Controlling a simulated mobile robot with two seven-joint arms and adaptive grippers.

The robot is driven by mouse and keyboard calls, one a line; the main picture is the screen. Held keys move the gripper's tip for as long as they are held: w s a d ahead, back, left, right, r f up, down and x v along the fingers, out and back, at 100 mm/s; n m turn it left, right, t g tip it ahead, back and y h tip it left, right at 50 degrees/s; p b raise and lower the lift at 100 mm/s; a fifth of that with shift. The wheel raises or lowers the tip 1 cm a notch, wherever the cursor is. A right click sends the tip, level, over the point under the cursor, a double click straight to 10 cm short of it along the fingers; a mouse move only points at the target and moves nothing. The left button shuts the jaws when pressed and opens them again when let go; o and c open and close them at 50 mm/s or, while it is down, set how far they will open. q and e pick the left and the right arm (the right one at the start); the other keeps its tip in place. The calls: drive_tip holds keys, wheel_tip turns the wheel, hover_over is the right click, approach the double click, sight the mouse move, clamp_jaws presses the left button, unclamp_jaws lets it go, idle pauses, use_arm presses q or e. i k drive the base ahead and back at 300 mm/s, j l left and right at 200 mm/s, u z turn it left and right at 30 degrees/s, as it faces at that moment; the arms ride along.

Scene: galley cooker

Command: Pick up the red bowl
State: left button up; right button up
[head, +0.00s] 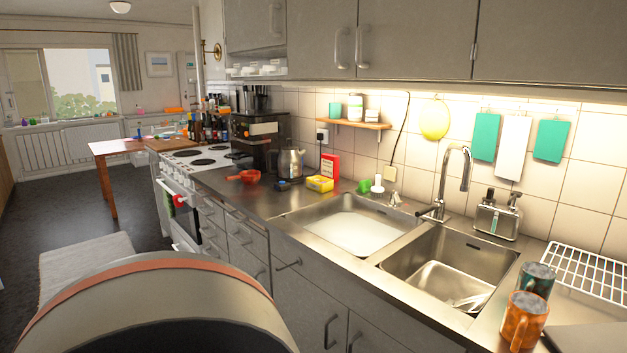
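A small red bowl (251,177) sits on the steel counter, left of the double sink and close to the stove. A short dark red shape sticks out from its left side. It looks upright, though it is small in the head view and its inside is hard to make out. Neither of my grippers is in view.
A kettle (291,164), a coffee machine (262,140) and a yellow box (320,184) stand near the bowl. The left sink basin (345,228) lies to the right. Two mugs (524,320) stand at the right front. Cabinets (365,40) hang above.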

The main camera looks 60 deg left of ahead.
sight(243, 179)
drive_tip(key=u, duration=2.45)
